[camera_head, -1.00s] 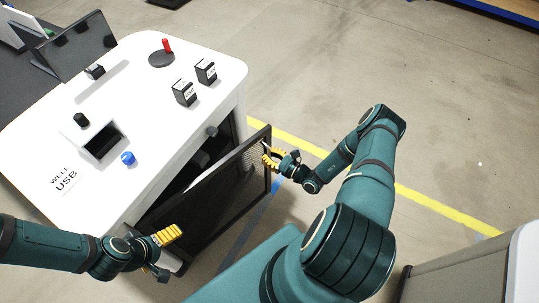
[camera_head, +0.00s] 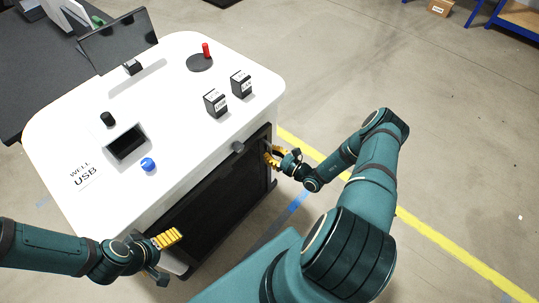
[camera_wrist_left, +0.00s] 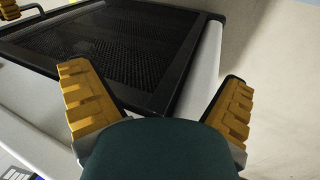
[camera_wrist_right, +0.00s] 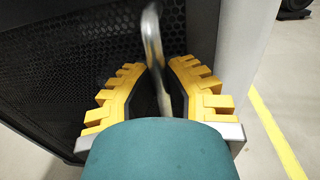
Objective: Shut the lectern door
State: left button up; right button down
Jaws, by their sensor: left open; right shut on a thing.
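The lectern (camera_head: 100,190) is a white cabinet with rounded corners. Its black mesh door (camera_head: 215,205) lies close against the front; I cannot tell whether a small gap remains. My right gripper (camera_head: 272,156) is shut on the door's metal handle (camera_wrist_right: 152,45), near the door's right edge. The mesh door (camera_wrist_right: 90,60) fills the left of the right wrist view. My left gripper (camera_head: 165,250) is open and empty by the door's lower left end. In the left wrist view the door's mesh (camera_wrist_left: 120,45) and black frame lie beyond the open fingers (camera_wrist_left: 155,100).
On the lectern top are a monitor (camera_head: 118,40), a red-handled stick (camera_head: 206,50), two black labelled boxes (camera_head: 215,102) and a blue knob (camera_head: 148,164). A dark table (camera_head: 40,80) stands behind. Open floor with a yellow line (camera_head: 440,240) lies to the right.

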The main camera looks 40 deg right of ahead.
jog(key=shift+w+f, duration=0.1)
jog(key=shift+w, duration=0.05)
jog(key=c, duration=1)
grip_release()
jog(key=v, duration=1.2)
jog(key=shift+d, duration=0.1)
